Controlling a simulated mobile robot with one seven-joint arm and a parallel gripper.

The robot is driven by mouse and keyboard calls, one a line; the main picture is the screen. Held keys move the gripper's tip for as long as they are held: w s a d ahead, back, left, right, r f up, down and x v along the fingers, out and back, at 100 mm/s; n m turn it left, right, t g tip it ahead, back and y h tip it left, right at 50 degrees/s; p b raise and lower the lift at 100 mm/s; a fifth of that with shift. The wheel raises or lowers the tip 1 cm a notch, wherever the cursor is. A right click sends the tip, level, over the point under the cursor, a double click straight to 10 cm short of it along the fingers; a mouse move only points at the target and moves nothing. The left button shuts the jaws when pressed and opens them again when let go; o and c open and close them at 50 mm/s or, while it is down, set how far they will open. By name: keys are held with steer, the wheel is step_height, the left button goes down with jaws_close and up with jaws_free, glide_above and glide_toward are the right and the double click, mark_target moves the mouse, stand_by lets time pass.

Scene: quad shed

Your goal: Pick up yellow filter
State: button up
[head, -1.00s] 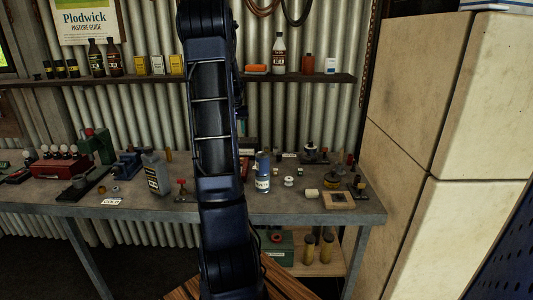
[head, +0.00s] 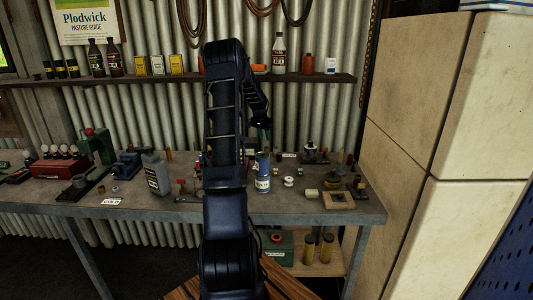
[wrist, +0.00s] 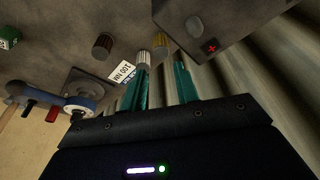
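In the wrist view a yellow filter (wrist: 160,43), a short ribbed cylinder, stands on the bench just past my fingertips. A pale grey-white ribbed filter (wrist: 143,59) is close beside it, by the left finger, and a dark brown one (wrist: 103,44) stands farther left. My gripper (wrist: 163,67) is open, its two teal fingers apart with nothing seen held. In the head view my gripper (head: 264,138) hangs over the back of the bench, above the blue can; the filters cannot be clearly made out there.
A white label (wrist: 121,73) lies by the filters. A blue can (head: 262,172) stands on the bench (head: 285,207) in front of my gripper. The corrugated wall is close behind.

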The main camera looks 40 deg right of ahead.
steer(key=shift+x, duration=3.75)
steer(key=shift+w, duration=0.1)
steer(key=c, duration=0.6)
